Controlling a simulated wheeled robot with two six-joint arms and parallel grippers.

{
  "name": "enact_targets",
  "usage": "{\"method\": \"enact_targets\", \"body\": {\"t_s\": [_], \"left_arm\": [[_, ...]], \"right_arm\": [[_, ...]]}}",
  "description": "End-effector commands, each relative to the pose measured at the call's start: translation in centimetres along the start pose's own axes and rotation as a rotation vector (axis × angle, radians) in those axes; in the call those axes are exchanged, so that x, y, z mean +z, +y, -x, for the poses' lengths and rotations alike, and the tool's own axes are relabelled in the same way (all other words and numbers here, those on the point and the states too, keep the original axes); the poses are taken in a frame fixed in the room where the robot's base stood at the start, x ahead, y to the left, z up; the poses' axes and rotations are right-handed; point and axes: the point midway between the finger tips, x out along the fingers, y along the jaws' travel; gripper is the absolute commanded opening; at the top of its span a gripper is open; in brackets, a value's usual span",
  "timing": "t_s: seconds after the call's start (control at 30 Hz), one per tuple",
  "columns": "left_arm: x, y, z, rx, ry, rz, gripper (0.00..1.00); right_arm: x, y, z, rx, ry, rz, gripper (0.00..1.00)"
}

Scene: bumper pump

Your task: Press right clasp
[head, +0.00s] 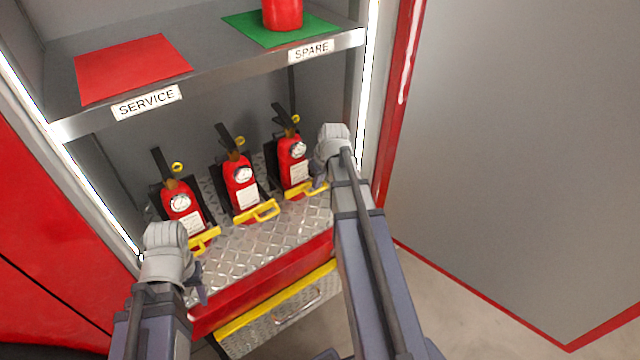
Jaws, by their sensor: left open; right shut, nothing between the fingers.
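Three red fire extinguishers with white gauges stand in a row on the diamond-plate deck (240,258) in the head view. A yellow clasp sits low in front of each: the right clasp (300,191), the middle clasp (262,212) and the left clasp (207,240). The right extinguisher (291,165) is upright behind the right clasp. My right gripper (319,187) is shut and empty at the right end of the right clasp; I cannot tell if it touches. My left gripper (199,285) is open and empty, low at the left front, below the left clasp.
A shelf above carries a red mat (130,68) over a SERVICE label and a green mat (255,31) with a red cylinder (282,14) over a SPARE label. Lit posts bound the compartment at both sides. A yellow-edged step (285,318) projects below the deck.

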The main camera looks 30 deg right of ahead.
Motion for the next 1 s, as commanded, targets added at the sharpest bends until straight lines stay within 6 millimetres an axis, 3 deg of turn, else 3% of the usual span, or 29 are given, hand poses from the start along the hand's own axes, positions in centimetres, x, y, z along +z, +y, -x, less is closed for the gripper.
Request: {"method": "enact_targets", "body": {"t_s": [0.13,1.0], "left_arm": [[-0.06,0.1,-1.05,0.0,0.0,0.0,0.5],[-0.06,0.09,-0.95,0.0,0.0,0.0,0.5]], "right_arm": [[0.01,-0.01,-1.1,0.0,0.0,0.0,0.0],[0.85,-0.33,-0.73,0.028,0.0,-0.084,0.0]]}}
